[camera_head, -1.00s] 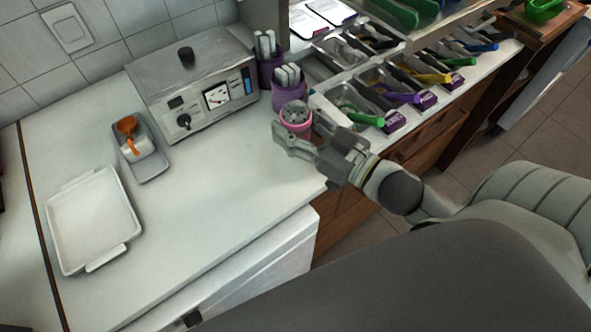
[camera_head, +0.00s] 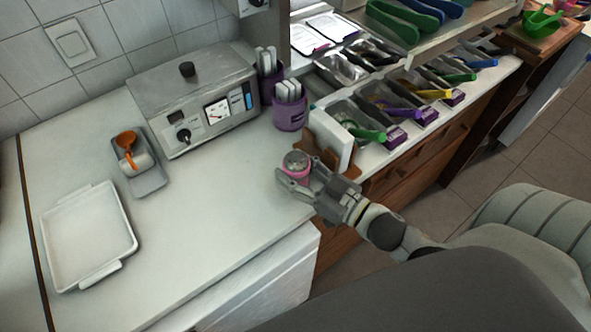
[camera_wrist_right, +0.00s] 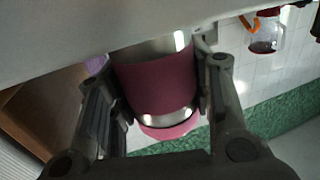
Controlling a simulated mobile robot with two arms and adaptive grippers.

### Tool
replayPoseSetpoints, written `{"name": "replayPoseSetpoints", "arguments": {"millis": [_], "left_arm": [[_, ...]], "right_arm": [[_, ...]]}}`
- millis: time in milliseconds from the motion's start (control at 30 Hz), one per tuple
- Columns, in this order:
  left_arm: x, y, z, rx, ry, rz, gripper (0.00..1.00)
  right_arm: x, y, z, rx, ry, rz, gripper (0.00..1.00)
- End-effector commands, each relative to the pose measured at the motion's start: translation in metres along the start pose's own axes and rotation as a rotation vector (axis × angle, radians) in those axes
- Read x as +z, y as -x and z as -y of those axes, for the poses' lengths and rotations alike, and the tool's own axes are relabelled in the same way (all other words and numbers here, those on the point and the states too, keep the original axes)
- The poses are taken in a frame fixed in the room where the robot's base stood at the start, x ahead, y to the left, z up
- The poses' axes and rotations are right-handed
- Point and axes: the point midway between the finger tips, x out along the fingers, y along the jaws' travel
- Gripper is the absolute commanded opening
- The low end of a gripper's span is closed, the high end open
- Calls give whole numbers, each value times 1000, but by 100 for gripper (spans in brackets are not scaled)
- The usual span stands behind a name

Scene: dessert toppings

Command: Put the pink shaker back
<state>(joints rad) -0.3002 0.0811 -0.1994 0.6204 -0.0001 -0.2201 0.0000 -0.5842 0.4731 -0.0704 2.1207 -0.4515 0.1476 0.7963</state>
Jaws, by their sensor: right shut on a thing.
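The pink shaker (camera_head: 297,163) has a grey metal top and stands upright near the front right edge of the white counter in the head view. My right gripper (camera_head: 300,184) is shut on it, with fingers on both sides. In the right wrist view the pink shaker (camera_wrist_right: 160,88) sits between the two fingers of the right gripper (camera_wrist_right: 165,105). Whether its base touches the counter I cannot tell. My left gripper is not in view.
Purple cups (camera_head: 290,112) with white sticks stand behind the shaker. A white panel on a brown stand (camera_head: 345,160) is close to its right, before the topping trays. A metal appliance (camera_head: 195,95) stands at the back. The counter's middle (camera_head: 215,195) is clear.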

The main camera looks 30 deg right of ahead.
Motion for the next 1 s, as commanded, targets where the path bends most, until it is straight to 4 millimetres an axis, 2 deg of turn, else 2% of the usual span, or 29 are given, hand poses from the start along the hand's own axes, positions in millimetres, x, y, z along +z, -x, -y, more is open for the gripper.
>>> {"name": "replayPoseSetpoints", "arguments": {"millis": [200, 233, 300, 667, 833, 1000], "left_arm": [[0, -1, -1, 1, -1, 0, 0], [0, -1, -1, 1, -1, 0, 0], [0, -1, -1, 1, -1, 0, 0], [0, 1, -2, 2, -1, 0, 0], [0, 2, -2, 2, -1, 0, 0], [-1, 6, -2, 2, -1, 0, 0]], "right_arm": [[2, 0, 0, 0, 0, -1, 20], [2, 0, 0, 0, 0, 0, 49], [2, 0, 0, 0, 0, 0, 56], [-2, 0, 0, 0, 1, -1, 56], [0, 15, 0, 1, -2, 3, 56], [0, 41, 0, 2, -3, 5, 56]]}}
